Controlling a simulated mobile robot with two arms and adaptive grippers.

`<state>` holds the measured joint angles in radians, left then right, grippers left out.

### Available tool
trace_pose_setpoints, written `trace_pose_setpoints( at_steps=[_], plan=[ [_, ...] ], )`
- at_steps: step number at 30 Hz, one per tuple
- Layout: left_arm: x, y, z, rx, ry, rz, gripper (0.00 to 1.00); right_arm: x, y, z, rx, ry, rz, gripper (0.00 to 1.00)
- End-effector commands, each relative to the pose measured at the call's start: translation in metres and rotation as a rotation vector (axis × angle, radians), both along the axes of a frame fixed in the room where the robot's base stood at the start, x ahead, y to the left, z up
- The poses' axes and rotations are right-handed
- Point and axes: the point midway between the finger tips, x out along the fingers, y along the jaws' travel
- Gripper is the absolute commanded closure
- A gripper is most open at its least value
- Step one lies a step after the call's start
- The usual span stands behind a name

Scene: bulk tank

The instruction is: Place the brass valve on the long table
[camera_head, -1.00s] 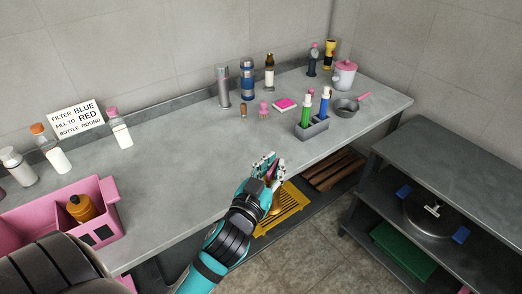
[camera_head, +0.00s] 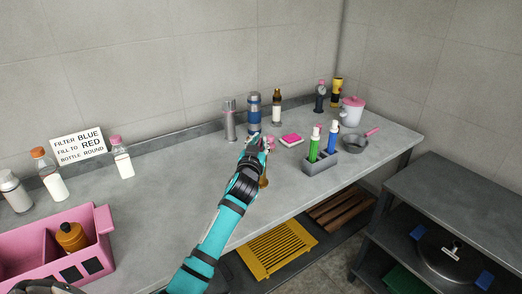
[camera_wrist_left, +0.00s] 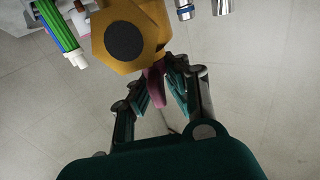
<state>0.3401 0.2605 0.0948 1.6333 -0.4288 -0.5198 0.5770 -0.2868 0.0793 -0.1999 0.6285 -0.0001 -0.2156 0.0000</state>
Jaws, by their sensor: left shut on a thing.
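The brass valve (camera_wrist_left: 130,35) fills the top of the left wrist view, a gold hexagonal body with a dark round end and a pink handle (camera_wrist_left: 154,88). My left gripper (camera_wrist_left: 163,85) is shut on it at the pink handle. In the head view my left gripper (camera_head: 257,150) is above the long table (camera_head: 165,215), a grey worktop along the wall. A bit of the brass valve (camera_head: 264,182) shows beside the hand; the rest is hidden. I cannot tell whether it touches the table.
A grey holder (camera_head: 320,165) with green and blue markers is right of the hand. A steel cylinder (camera_head: 229,120), a blue flask (camera_head: 253,110) and a pink pad (camera_head: 291,140) are behind. A pink caddy (camera_head: 30,250) stands front left. The table's middle left is clear.

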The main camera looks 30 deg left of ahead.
Motion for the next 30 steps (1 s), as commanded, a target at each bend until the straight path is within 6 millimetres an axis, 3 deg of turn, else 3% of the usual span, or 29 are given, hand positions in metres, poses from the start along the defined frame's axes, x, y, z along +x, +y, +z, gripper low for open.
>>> trace_pose_setpoints(
  at_steps=[6,11,15,25,26,30],
  plan=[
    [0.019,0.007,-0.003,0.000,-0.001,-0.001,1.00,-0.015,0.004,0.000,0.003,0.024,-0.002,0.63],
    [0.019,0.007,-0.025,0.001,0.001,-0.001,1.00,-0.023,0.003,-0.001,0.001,0.037,-0.003,0.63],
    [0.019,0.007,-0.036,0.000,-0.001,-0.003,1.00,-0.023,0.002,-0.001,0.000,0.037,-0.002,0.63],
    [0.019,0.007,-0.040,0.001,-0.002,-0.002,1.00,-0.016,-0.003,-0.004,-0.005,0.026,0.001,0.63],
    [0.019,0.007,-0.041,0.000,0.000,-0.001,0.89,-0.016,-0.003,-0.004,-0.006,0.025,0.001,0.63],
    [0.019,0.007,-0.040,0.001,0.001,-0.001,0.71,-0.016,-0.003,-0.003,-0.005,0.024,0.001,0.63]
  ],
)
